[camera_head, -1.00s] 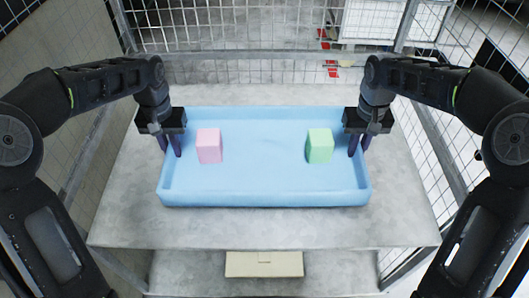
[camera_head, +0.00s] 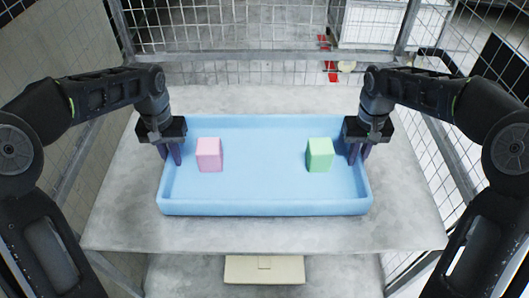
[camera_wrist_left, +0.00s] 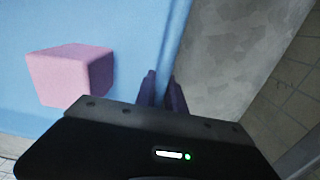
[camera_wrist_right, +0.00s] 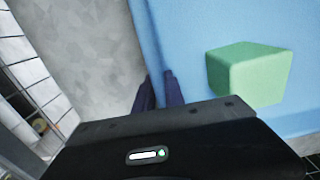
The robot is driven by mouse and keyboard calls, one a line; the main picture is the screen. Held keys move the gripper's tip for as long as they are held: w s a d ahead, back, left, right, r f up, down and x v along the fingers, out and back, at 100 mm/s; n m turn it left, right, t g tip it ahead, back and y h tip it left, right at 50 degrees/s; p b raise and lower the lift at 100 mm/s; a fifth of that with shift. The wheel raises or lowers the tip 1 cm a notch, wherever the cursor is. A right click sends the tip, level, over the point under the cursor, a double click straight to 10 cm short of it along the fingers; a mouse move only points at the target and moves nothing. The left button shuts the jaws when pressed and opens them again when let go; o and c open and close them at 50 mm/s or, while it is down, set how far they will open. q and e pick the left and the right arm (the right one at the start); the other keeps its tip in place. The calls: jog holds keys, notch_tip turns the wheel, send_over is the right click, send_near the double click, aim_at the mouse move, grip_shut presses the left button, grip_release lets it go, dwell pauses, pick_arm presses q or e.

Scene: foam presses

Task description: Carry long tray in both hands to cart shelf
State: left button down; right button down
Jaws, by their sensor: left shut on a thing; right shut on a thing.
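The long light-blue tray (camera_head: 265,207) lies level over the grey shelf surface, and I cannot tell whether it touches it. A pink block (camera_head: 209,155) stands in its left part and a green block (camera_head: 319,155) in its right part. My left gripper (camera_head: 175,153) is shut on the tray's left end wall, seen also in the left wrist view (camera_wrist_left: 160,88). My right gripper (camera_head: 354,153) is shut on the right end wall, seen also in the right wrist view (camera_wrist_right: 158,90). In both wrist views the fingers straddle the wall, and their tips are partly hidden.
The grey shelf (camera_head: 130,225) has bare room around the tray. Wire mesh sides and metal posts (camera_head: 265,55) of the cart enclose it at the back and sides. A beige flat object (camera_head: 264,270) lies on a lower level at the front.

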pick_arm(q)
jog(key=shift+f+b, duration=0.3)
jog(key=shift+f, duration=0.35)
pick_arm(e)
jog(key=shift+f, duration=0.65)
pick_arm(q)
jog(key=c, duration=1.9)
grip_release()
jog(key=shift+f, duration=0.1)
pick_arm(e)
jog(key=c, duration=1.9)
grip_release()
jog(key=shift+f, duration=0.1)
pick_arm(q)
jog(key=shift+o, duration=0.9)
pick_arm(e)
jog(key=shift+o, duration=0.9)
pick_arm(q)
jog(key=o, duration=0.3)
pick_arm(e)
jog(key=o, duration=0.3)
pick_arm(q)
notch_tip(320, 180, up, 12)
jog(key=shift+r, duration=0.15)
pick_arm(e)
jog(key=shift+r, duration=0.2)
notch_tip(320, 180, up, 12)
jog(key=shift+f, duration=0.1)
